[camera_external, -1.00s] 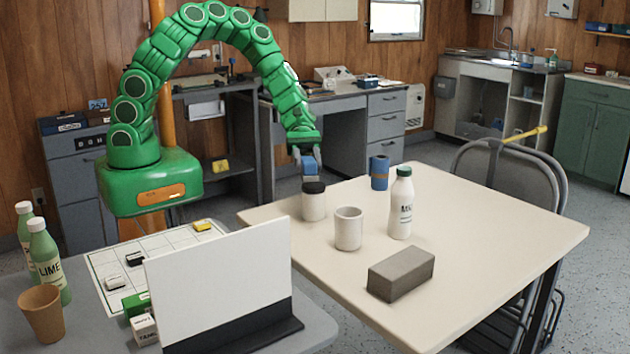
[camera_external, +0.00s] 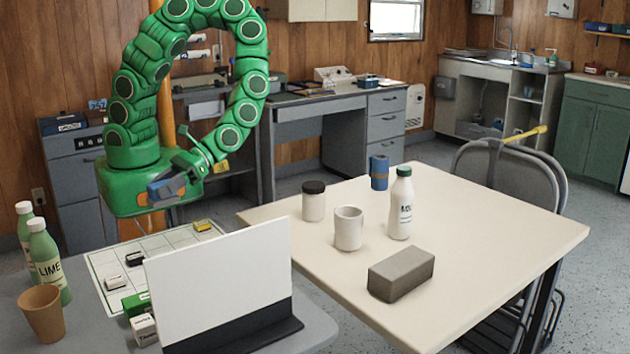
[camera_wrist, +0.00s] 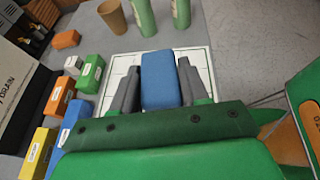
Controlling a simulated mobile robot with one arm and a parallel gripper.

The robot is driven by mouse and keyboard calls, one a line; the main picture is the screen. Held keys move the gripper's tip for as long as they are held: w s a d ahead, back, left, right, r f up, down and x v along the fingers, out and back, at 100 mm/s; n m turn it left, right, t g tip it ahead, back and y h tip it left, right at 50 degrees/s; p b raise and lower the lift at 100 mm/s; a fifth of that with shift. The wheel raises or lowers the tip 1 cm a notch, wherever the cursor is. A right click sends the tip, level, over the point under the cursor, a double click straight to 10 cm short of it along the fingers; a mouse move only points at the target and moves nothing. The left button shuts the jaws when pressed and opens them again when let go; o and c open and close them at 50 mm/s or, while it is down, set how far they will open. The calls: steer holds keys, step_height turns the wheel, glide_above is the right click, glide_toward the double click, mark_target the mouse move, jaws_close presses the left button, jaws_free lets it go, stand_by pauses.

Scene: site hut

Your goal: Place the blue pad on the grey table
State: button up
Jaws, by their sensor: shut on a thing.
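The blue pad (camera_external: 168,187) is a small blue block held in my gripper (camera_external: 160,190). In the wrist view the pad (camera_wrist: 160,80) sits between the two grey fingers (camera_wrist: 158,85), which press on its sides. The gripper is raised above the far side of the grey table (camera_external: 88,318), in front of my green base. The grey table (camera_wrist: 235,40) also shows behind the pad in the wrist view, with a white gridded sheet (camera_wrist: 206,58) on it. The pad's underside is hidden.
On the grey table stand two lime bottles (camera_external: 47,262), a paper cup (camera_external: 42,313), several small blocks and a white upright board (camera_external: 222,285). The cream table (camera_external: 480,270) at right holds a jar, a cup, a milk bottle, a blue roll and a grey-brown block.

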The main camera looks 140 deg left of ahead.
steer(key=shift+m+g, duration=0.6)
steer(key=shift+g, duration=0.2)
steer(key=w+d+f, duration=0.1)
steer(key=w+f, duration=0.1)
steer(key=w, duration=0.1)
steer(key=w+d+f, duration=0.2)
steer(key=w+f, duration=0.1)
steer(key=w+d+f, duration=0.1)
steer(key=w+f, duration=0.2)
steer(key=shift+w+d, duration=0.15)
steer(key=shift+d, duration=0.2)
steer(key=shift+w+f, duration=0.9)
steer(key=shift+f, duration=1.5)
steer(key=shift+f, duration=0.1)
steer(key=o, duration=1.1)
steer(key=shift+c, duration=0.2)
